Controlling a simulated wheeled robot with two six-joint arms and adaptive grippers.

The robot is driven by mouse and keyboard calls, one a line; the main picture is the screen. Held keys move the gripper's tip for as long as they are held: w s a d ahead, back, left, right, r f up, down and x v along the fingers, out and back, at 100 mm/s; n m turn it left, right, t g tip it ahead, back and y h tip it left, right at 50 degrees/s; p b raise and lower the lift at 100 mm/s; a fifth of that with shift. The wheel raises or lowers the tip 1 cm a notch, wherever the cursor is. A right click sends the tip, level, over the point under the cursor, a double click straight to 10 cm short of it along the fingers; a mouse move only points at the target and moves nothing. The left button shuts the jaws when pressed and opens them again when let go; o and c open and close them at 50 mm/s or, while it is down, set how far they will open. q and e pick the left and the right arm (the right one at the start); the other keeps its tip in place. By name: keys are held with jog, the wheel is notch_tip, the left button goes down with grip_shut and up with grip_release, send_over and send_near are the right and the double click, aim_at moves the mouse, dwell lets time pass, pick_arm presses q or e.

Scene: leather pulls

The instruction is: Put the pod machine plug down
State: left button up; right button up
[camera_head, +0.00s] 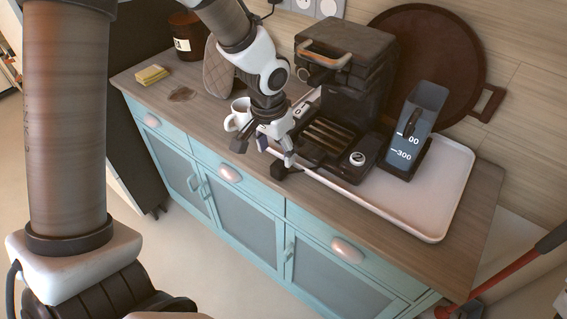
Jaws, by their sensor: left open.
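The dark pod machine (345,70) stands on a white tray (425,225) on the wooden counter. The plug's cord cannot be made out clearly. My right gripper is not in view.
A cup (238,116) stands close left of my gripper. A clear water tank (415,125) is on the tray, and a round brown board (450,60) leans on the wall behind. A yellow sponge (152,75) and a dark jar (187,38) are at the left. Wall sockets (326,8) are at the top.

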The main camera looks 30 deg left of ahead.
aim_at(280, 163)
pick_arm(q)
jog(key=f, duration=0.3)
jog(key=d+f, duration=0.1)
jog(key=shift+w+f, duration=0.25)
jog(key=shift+a+f, duration=0.15)
jog(key=shift+f, duration=0.1)
jog(key=shift+r, duration=0.1)
grip_shut()
jog(key=shift+r, duration=0.1)
